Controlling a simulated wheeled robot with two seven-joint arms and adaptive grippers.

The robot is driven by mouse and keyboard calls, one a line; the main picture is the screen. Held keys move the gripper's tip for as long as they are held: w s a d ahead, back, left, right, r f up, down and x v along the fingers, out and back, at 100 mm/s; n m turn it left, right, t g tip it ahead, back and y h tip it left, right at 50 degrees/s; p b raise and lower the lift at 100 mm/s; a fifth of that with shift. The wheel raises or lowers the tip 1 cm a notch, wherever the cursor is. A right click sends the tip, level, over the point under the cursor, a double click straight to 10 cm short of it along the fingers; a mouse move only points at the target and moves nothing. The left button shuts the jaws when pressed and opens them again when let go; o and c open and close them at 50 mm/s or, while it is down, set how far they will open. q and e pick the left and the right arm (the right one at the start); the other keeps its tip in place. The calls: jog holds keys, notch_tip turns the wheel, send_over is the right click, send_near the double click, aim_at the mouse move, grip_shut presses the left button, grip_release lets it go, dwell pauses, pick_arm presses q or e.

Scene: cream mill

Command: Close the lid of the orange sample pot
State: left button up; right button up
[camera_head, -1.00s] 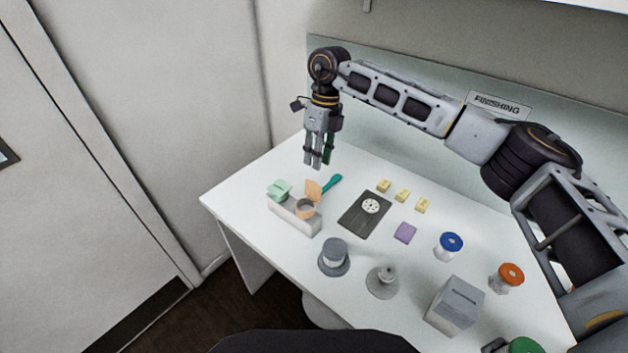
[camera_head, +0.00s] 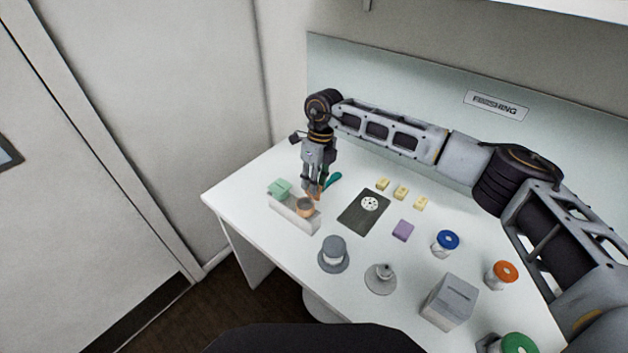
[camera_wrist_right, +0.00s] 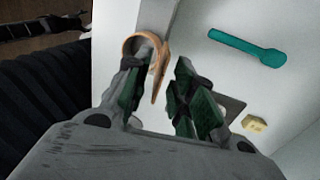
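The orange sample pot (camera_head: 305,207) sits at the right end of a pale block (camera_head: 288,215). Its orange lid stands raised at the far side of the rim, mostly hidden by my right gripper (camera_head: 314,189) in the head view. In the right wrist view the pot's ring (camera_wrist_right: 131,42) shows beyond the fingers, and the lid (camera_wrist_right: 158,72) is seen nearly edge-on. My right gripper (camera_wrist_right: 157,88) points down, its fingers apart, with the lid's edge in the gap between them. Contact with the lid cannot be told. My left gripper is not in view.
A green pot (camera_head: 279,188) sits at the block's left end. A teal spoon (camera_head: 333,180) lies just behind. A dark plate (camera_head: 358,222), yellow pieces (camera_head: 401,192) and a purple piece (camera_head: 403,230) lie to the right. A grey round item (camera_head: 333,253) stands in front.

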grip_shut()
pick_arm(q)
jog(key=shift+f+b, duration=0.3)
pick_arm(e)
jog(key=shift+a, duration=0.1)
jog(key=shift+s+a+t+h+b, duration=0.25)
jog(key=shift+t+h+b, duration=0.25)
jog(key=shift+b, duration=0.3)
jog(key=shift+s+a+t+h+b, duration=0.15)
jog(key=shift+s+t+h+b, duration=0.15)
jog(key=shift+t+b, duration=0.4)
jog(key=t+h+b, duration=0.1)
jog(key=b, duration=0.1)
jog(key=s+a+b, duration=0.1)
jog(key=b, duration=0.1)
jog(key=shift+f+t+h+b, duration=0.15)
jog(key=shift+t+h+b, duration=0.2)
jog(key=shift+t+h, duration=0.05)
jog(key=shift+s+a+f+t+h+b, duration=0.15)
jog(key=shift+s+t+h+b, duration=0.25)
jog(key=shift+b, duration=0.65)
jog(key=shift+w, duration=0.1)
jog(key=shift+b, duration=0.4)
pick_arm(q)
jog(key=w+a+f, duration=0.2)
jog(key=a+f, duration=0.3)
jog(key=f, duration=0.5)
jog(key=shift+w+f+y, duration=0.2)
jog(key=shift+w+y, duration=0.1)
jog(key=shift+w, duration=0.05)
